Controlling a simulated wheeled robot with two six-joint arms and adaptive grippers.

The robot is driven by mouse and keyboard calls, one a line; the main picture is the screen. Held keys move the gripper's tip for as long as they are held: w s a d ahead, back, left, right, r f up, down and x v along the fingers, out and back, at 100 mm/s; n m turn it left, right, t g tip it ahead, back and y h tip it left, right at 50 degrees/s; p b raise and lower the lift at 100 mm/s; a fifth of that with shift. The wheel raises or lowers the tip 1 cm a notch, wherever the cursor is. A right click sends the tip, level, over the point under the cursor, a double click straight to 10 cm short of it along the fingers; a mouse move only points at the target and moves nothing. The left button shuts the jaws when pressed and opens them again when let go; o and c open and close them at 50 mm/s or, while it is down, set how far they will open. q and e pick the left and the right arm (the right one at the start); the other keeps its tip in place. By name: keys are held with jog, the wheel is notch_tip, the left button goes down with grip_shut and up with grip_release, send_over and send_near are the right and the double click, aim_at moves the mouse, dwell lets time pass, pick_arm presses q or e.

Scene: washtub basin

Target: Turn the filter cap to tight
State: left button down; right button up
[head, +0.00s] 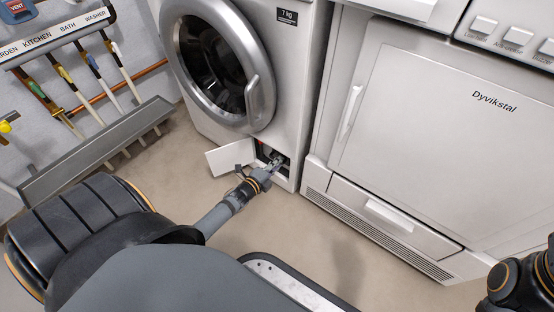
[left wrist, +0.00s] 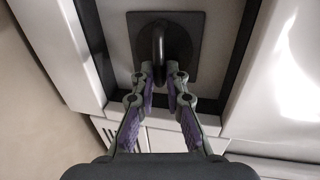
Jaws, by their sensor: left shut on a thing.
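The filter cap (left wrist: 186,38) shows in the left wrist view as a dark square plate with an upright loop-like grip ridge (left wrist: 159,42). It sits in the recess low on the front of the washing machine (head: 220,65). In the head view my left gripper (head: 277,161) reaches into this recess and mostly hides the cap. In the left wrist view the left gripper (left wrist: 163,76) is shut on the cap's ridge, one fingertip on each side. The ridge stands roughly upright in that view. No tight mark is readable.
The recess's white flap (head: 230,157) hangs open to the left of my left gripper. A dryer (head: 415,130) stands close on the right. A grey rack with tools (head: 95,150) is at the left wall. Part of my right arm (head: 518,283) shows at bottom right.

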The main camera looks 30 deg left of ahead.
pick_arm(q)
jog(key=shift+s+f, duration=0.1)
jog(key=c, duration=1.4)
grip_release()
jog(key=shift+d, duration=0.1)
jog(key=v, duration=1.1)
jog(key=shift+s+r, duration=0.2)
jog(key=shift+s, duration=0.2)
